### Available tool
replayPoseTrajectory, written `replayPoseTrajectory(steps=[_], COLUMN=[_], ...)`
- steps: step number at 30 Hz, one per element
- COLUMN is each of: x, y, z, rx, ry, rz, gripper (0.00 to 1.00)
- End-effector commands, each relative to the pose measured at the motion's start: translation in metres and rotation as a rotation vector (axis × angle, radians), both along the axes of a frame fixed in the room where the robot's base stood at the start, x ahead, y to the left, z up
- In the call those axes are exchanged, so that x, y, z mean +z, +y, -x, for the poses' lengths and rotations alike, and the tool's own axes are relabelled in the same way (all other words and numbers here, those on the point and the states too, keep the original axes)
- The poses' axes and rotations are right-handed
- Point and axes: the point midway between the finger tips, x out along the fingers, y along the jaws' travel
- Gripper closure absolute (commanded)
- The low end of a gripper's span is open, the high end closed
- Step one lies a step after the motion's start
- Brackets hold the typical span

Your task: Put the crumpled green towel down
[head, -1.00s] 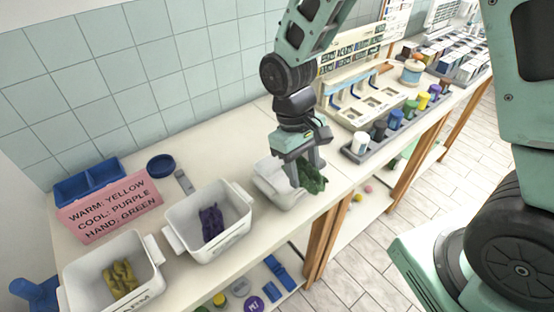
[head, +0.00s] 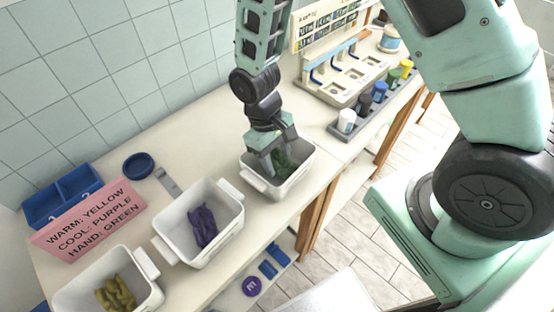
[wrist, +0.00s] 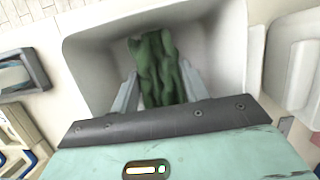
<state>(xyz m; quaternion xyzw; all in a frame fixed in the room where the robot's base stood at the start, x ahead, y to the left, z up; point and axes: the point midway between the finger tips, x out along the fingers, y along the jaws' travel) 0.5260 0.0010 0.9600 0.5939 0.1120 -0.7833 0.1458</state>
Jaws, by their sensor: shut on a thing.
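The crumpled green towel (head: 284,161) is in my gripper (head: 277,157), inside the mouth of the right-hand white bin (head: 301,180). In the wrist view the towel (wrist: 158,68) lies between my two fingers (wrist: 158,92), with the bin's walls (wrist: 90,62) around it. The fingers are shut on the towel. I cannot tell whether the towel touches the bin floor.
The middle white bin (head: 172,232) holds a purple towel (head: 202,227). The near-left bin (head: 72,297) holds a yellow towel (head: 115,293). A pink sign (head: 88,218) reads warm yellow, cool purple, hand green. A rack with bottles (head: 366,112) stands right of the bins.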

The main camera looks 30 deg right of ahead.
Motion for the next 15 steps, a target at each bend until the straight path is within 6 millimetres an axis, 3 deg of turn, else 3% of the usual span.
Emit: replayPoseTrajectory(steps=[5,15], x=[-0.016,-0.02], y=[0.0,0.0], z=[0.0,0.0], rx=[0.0,0.0], ry=[0.0,-0.001], rz=[0.001,0.0], gripper=[0.82,0.82])
